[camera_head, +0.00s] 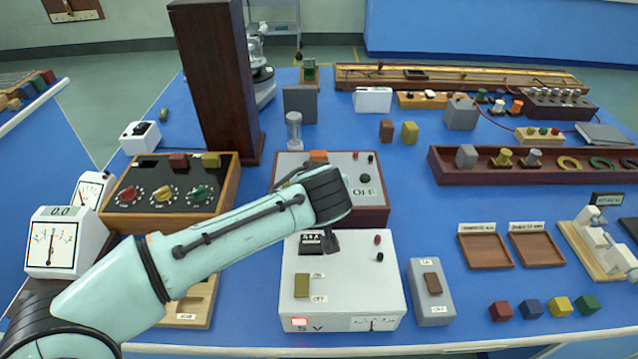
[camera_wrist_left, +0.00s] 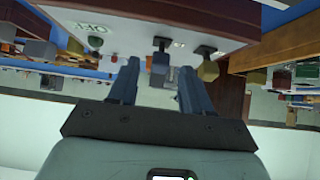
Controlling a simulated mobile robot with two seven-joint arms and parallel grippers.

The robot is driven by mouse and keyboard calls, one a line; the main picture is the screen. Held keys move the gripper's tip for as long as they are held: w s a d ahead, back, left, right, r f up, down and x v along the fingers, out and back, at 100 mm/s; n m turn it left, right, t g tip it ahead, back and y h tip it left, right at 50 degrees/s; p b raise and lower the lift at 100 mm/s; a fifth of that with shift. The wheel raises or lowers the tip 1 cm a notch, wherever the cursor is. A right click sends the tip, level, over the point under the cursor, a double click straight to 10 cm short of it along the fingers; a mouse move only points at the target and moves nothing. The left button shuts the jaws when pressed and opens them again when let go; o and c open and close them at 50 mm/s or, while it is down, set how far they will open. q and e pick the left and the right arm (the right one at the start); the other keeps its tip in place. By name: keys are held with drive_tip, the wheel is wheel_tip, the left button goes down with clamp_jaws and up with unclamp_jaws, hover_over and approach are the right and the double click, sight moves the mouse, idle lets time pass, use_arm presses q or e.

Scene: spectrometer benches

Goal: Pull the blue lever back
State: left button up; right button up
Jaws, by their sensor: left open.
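The blue lever (camera_wrist_left: 160,58) shows in the left wrist view as a small dark blue block on a short stem, standing out from the white panel of a red-brown box (camera_head: 372,216). My left gripper (camera_wrist_left: 157,82) is open, with one finger on each side of the lever. I cannot tell whether either finger touches it. A yellow lever (camera_wrist_left: 208,70) sits just right of the fingers in that view. In the head view my left forearm and wrist cover the lever, and the fingertips are not clear. My right gripper is not in view.
A white power unit (camera_head: 350,285) stands in front of the box, below my wrist. A wooden box with coloured knobs (camera_head: 171,221) is at left, and a tall dark brown column (camera_head: 215,85) rises behind. Clear blue bench top (camera_head: 410,215) lies right of the box.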

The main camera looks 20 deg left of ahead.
use_arm(q)
drive_tip(key=p+v, duration=0.2)
drive_tip(key=v, duration=0.9)
drive_tip(key=shift+s+r, duration=0.2)
drive_tip(key=shift+s, duration=0.05)
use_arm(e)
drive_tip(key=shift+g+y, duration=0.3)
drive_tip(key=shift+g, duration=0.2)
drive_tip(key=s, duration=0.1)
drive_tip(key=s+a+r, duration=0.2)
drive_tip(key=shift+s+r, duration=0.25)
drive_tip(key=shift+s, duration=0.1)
use_arm(q)
drive_tip(key=shift+d, duration=0.1)
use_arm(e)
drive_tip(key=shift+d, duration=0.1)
